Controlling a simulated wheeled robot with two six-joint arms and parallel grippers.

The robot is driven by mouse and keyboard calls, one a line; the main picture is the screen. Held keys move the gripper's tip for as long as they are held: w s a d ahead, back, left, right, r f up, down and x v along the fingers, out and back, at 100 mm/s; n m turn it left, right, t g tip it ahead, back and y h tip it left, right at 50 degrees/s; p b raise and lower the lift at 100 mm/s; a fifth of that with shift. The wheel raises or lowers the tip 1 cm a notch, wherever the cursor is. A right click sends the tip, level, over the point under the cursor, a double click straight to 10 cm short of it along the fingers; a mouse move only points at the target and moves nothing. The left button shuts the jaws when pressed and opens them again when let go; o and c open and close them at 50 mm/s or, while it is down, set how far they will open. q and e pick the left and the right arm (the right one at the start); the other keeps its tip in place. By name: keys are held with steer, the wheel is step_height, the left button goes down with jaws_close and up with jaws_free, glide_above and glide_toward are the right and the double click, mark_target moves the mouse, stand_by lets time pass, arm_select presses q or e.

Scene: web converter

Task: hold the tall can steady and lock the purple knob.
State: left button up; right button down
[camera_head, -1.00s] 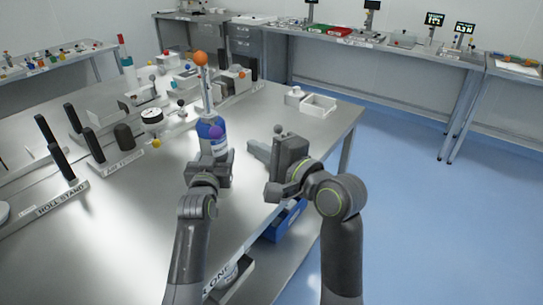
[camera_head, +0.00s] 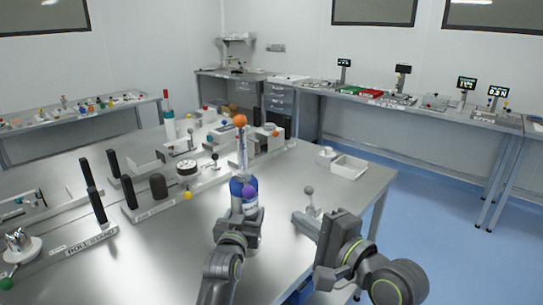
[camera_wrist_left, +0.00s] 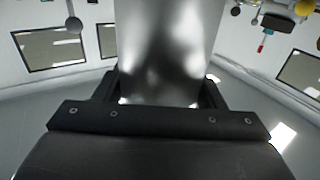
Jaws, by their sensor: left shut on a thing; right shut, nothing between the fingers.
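The purple knob (camera_head: 249,191) shows at the can's front. My left gripper (camera_head: 240,218) is at the can's lower front and hides its base. In the left wrist view a smooth grey metal surface (camera_wrist_left: 165,50) fills the space between its fingers; the gripper is shut on it, apparently the can. My right gripper (camera_head: 300,217) is shut and empty, to the right of the can and apart from it.
A grey ball on a stalk (camera_head: 309,190) stands just behind my right gripper. A white open box (camera_head: 349,167) sits near the table's right edge. Several black upright posts and fixtures crowd the left side. Bare table (camera_head: 180,245) lies to the left front.

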arm_select(q)
steer(key=shift+f+p, duration=0.25)
steer(key=shift+p, duration=0.1)
steer(key=o, duration=1.2)
steer(key=shift+c, duration=0.2)
steer(key=o, duration=0.4)
steer(key=shift+w+r, duration=0.1)
steer(key=shift+r, duration=0.1)
